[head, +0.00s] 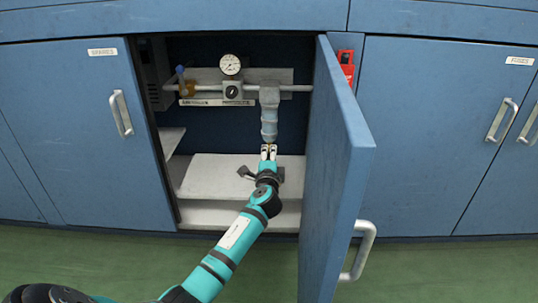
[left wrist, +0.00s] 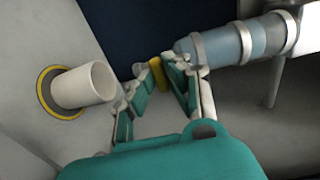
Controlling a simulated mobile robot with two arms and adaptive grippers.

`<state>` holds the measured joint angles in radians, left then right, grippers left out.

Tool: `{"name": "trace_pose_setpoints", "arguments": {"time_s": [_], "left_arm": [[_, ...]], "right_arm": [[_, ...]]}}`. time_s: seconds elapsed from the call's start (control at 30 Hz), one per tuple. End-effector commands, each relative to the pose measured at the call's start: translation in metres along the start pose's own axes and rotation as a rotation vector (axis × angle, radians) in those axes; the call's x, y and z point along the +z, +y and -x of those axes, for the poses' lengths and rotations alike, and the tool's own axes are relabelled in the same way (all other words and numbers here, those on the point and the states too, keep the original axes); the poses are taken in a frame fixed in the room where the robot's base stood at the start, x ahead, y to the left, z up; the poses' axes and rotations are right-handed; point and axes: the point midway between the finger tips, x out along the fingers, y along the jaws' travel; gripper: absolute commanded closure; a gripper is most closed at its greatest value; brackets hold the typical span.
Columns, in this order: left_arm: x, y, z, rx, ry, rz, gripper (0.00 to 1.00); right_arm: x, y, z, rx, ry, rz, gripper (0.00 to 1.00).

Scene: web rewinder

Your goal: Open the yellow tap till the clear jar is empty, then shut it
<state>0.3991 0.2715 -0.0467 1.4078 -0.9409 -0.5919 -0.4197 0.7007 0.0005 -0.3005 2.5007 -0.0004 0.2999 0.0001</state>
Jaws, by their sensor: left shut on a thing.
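The clear jar (head: 269,122) hangs under the pipe inside the open cabinet, upright and bluish-grey. It also shows in the left wrist view (left wrist: 238,42), with metal bands around it. I cannot tell its liquid level. The yellow tap (left wrist: 157,74) is at the jar's lower end, mostly covered by my fingers, and I cannot tell whether it is open or shut. My left gripper (head: 268,151) is just below the jar. In the left wrist view my left gripper (left wrist: 160,82) is shut on the yellow tap. My right gripper is not in view.
The open blue door (head: 335,170) stands close to the right of my arm. A gauge (head: 231,65), a regulator (head: 232,90) and a blue-handled valve (head: 185,84) are on the pipe at left.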

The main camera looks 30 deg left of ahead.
Motion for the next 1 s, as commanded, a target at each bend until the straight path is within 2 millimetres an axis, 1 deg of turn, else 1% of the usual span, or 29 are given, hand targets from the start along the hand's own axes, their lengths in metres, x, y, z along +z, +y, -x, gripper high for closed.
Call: {"name": "trace_pose_setpoints", "arguments": {"time_s": [0.27,0.47,0.67,1.0], "left_arm": [[0.000,0.001,0.000,0.001,0.000,0.007,1.00],[0.000,0.002,0.000,0.001,0.000,0.065,1.00],[0.000,0.003,0.001,0.003,-0.001,0.196,1.00],[-0.001,0.003,0.001,0.002,-0.002,0.514,1.00]], "right_arm": [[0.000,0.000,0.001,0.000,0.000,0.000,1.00],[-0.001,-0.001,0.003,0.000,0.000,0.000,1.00],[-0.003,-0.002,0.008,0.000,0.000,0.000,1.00],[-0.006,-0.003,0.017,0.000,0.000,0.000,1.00]]}}
